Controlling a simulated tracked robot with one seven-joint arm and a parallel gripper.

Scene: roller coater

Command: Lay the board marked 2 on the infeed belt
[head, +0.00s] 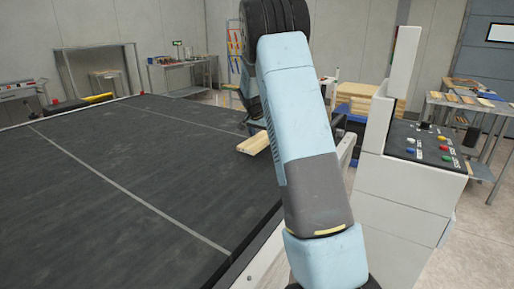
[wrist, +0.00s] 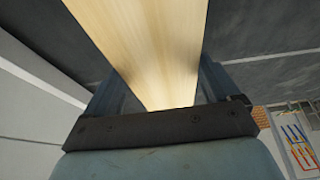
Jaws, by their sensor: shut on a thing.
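A pale wooden board (head: 255,143) shows just left of my arm in the head view, over the right edge of the dark infeed belt (head: 120,165). Its number is not visible. In the wrist view the board (wrist: 145,45) runs away from my gripper (wrist: 155,88), between the two fingers, which are shut on it. My arm hides most of the board and gripper in the head view. I cannot tell whether the board touches the belt or is held above it. The belt's visible surface is otherwise bare, with pale lines across it.
A white control cabinet with coloured buttons (head: 428,145) stands right of my arm. Behind it are stacked yellow boards (head: 358,95) and a table with several boards (head: 468,98). A light rail (head: 262,262) borders the belt. The belt left of my arm is clear.

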